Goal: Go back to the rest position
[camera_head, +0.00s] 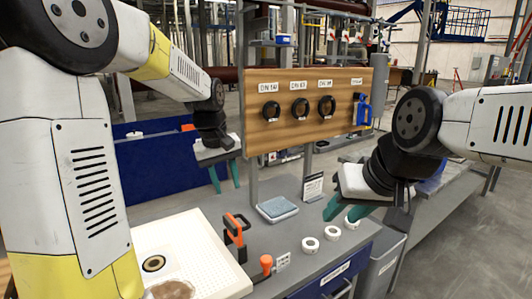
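My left arm comes in from the left and bends over the table. Its gripper (226,186) hangs fingers-down in front of a dark blue panel, with its two teal fingers apart and nothing seen between them. My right arm comes in from the right. Its gripper (341,217) points down and to the left, above the grey worktop (312,206). Its two teal fingers are apart, and nothing is seen held between them. Part of a white ring (352,226) shows just below one right fingertip, and I cannot tell whether they touch.
A wooden board (345,88) with several black rings stands behind the worktop. A white tray (205,245), an orange-handled clamp (236,232), an orange-topped tool (266,264), a grey-blue pad (278,209) and white rings (310,244) occupy the worktop. A blue drawer (335,278) is below.

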